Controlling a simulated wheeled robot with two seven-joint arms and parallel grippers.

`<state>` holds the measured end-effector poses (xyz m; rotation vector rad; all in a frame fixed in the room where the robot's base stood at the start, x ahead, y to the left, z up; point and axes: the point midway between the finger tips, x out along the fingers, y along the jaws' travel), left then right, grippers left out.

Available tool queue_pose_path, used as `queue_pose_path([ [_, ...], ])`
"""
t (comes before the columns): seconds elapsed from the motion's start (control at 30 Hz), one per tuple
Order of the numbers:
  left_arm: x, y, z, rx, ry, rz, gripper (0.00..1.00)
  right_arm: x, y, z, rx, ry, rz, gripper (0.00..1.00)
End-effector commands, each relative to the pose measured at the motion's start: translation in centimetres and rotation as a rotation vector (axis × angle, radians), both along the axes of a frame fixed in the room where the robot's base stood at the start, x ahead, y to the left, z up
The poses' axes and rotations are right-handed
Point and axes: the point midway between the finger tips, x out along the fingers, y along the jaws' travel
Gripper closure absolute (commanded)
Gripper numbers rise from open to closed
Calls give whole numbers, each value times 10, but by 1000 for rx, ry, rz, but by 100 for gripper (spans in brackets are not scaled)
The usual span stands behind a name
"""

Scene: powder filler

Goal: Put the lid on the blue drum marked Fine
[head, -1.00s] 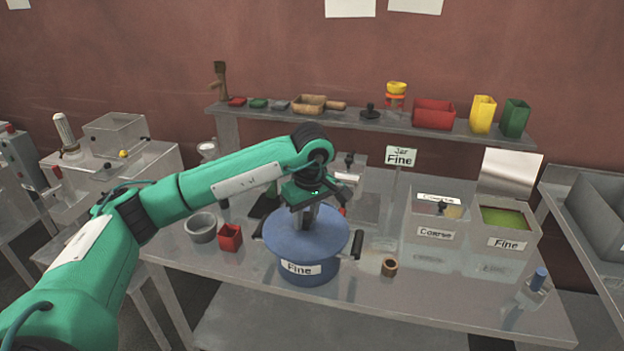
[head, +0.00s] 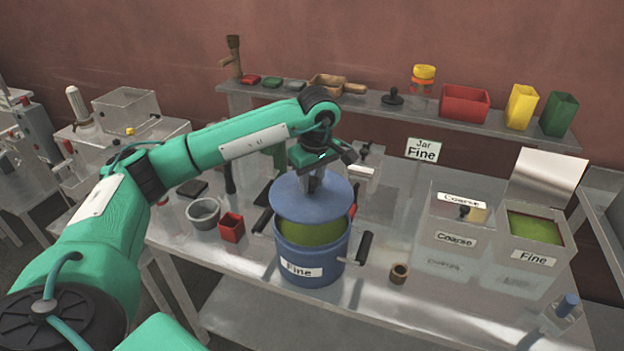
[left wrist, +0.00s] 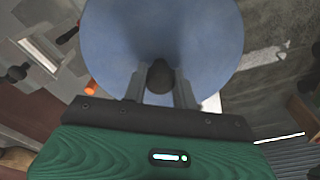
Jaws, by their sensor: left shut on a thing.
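The blue drum (head: 333,262) marked Fine stands on the bench, its top partly uncovered with green powder (head: 312,232) showing in its mouth. My left gripper (head: 312,182) is shut on the knob of the blue lid (head: 290,204) and holds the lid above the drum's back part. The lid looks roughly level and apart from the drum's front rim; its back edge is hard to judge. In the left wrist view the lid (left wrist: 215,45) fills the top middle, with its dark knob (left wrist: 160,76) between the fingers. My right gripper is not in view.
A dark handle (head: 365,247) sticks out at the drum's right. A red box (head: 231,228), a grey bowl (head: 203,213) and a small brown ring (head: 399,273) are nearby. Coarse (head: 455,238) and Fine (head: 535,257) bins stand right. A shelf (head: 380,106) runs behind.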

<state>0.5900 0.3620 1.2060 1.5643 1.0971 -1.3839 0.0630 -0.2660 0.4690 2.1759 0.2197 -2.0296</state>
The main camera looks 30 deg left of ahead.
Motion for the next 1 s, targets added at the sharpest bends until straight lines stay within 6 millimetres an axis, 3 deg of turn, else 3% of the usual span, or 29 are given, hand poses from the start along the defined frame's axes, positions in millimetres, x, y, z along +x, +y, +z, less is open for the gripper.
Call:
queue_pose_path([
  [0.33, 0, -1, -16, 1, -1, 18, 100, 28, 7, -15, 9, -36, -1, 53],
  [1.0, 0, -1, -66, 1, 0, 17, 100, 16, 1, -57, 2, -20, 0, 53],
])
